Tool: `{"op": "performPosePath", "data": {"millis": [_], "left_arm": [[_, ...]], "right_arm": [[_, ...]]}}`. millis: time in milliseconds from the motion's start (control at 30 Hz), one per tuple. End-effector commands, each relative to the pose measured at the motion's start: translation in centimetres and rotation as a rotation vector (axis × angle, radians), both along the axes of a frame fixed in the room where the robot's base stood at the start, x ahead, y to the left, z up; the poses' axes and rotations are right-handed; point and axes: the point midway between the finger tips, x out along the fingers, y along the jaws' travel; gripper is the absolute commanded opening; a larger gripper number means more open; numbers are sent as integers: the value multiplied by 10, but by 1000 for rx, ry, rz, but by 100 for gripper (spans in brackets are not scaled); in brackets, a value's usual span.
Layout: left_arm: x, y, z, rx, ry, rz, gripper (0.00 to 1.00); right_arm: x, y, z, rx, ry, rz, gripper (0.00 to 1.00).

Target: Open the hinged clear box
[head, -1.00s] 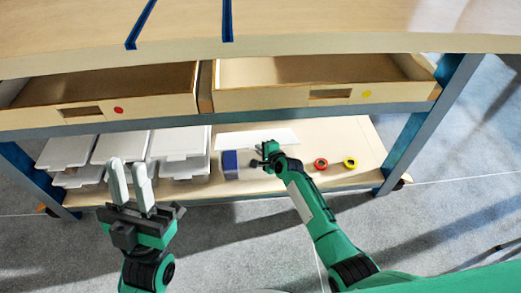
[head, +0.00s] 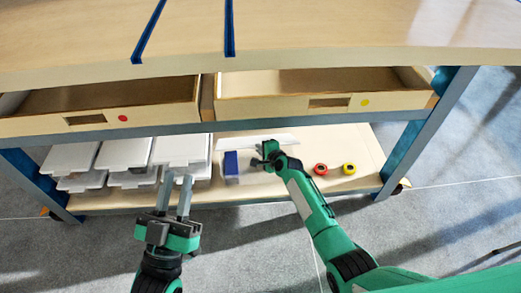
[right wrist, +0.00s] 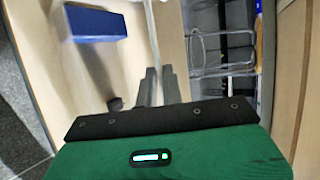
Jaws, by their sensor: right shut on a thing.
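The hinged clear box stands on the lower shelf, and its pale lid (head: 236,143) shows as a thin tilted sheet behind the blue block. In the right wrist view the lid's pale edge (right wrist: 153,35) runs up from my fingers, with clear, see-through parts (right wrist: 222,50) to its right. My right gripper (head: 268,152) is at the lid's front edge; in the right wrist view its fingers (right wrist: 156,85) are close together on that edge. The box's inside is mostly hidden in the head view. My left gripper (head: 176,196) has its fingers apart, empty, in front of the white boxes.
A blue block (head: 231,164) stands left of my right gripper and also shows in the right wrist view (right wrist: 95,24). White lidded boxes (head: 128,157) are stacked at left. Red (head: 320,169) and yellow (head: 349,168) rolls lie right. Two open drawers (head: 300,103) overhang the shelf.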

Motion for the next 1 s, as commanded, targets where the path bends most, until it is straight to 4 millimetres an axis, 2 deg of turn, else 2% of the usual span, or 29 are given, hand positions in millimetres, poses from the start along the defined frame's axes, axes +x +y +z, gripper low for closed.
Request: {"op": "performPosePath", "data": {"millis": [200, 300, 333, 700, 767, 1000], "left_arm": [[0, 0, 0, 0, 0, 0, 26], [0, 0, 0, 0, 0, 0, 26], [0, 0, 0, 0, -1, 0, 26], [1, -1, 0, 3, 10, -1, 26], [2, -3, -6, 11, 49, -7, 26], [0, -16, -51, 67, 289, -48, 26]], "right_arm": [[2, 0, 4, 1, -9, -2, 0], [2, 0, 4, 1, -8, -1, 24], [2, 0, 3, 2, -7, -1, 26], [-1, -1, 3, 1, -3, -1, 26], [-3, -2, 5, 1, -4, -1, 26], [-21, -10, 14, 1, -2, 0, 26]]}}
